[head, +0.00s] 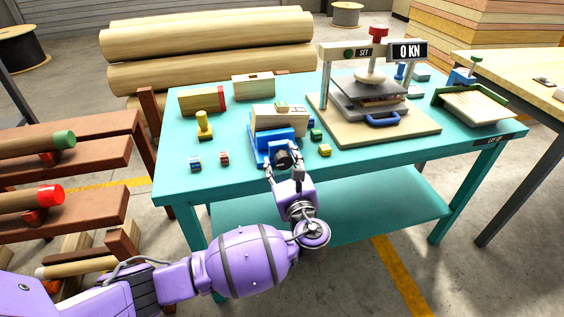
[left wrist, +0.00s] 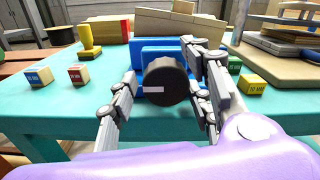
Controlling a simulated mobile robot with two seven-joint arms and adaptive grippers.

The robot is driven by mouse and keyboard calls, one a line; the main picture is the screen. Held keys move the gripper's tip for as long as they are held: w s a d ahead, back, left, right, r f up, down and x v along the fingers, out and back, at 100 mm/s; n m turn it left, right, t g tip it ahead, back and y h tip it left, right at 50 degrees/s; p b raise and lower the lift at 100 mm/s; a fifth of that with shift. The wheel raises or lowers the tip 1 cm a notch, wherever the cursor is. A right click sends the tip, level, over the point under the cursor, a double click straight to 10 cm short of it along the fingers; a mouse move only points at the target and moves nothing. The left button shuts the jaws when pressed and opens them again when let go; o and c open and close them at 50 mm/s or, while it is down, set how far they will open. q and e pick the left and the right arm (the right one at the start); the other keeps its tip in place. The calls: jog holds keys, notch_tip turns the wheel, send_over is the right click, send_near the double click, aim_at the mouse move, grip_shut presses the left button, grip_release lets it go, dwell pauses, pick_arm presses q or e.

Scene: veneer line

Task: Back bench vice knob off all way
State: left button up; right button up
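The blue bench vice (head: 258,145) stands near the front edge of the teal bench, with a pale wood block (head: 275,122) at its jaws. Its dark round knob (head: 284,159) faces me and has a light mark on its face; it also shows in the left wrist view (left wrist: 166,82). My left gripper (head: 283,170) is at the knob, one finger on each side. In the left wrist view a small gap shows between the left finger and the knob. The right finger is close beside it; contact is unclear. My right gripper is not in view.
The teal bench (head: 180,165) also carries a yellow stamp-like piece (head: 204,126), small coloured cubes (head: 196,163), a press (head: 370,95) reading 0 KN and wood blocks. A yellow cube (head: 325,150) lies right of the vice. A log rack (head: 70,150) stands at left.

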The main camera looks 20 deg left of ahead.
pick_arm(q)
jog(key=c, duration=0.9)
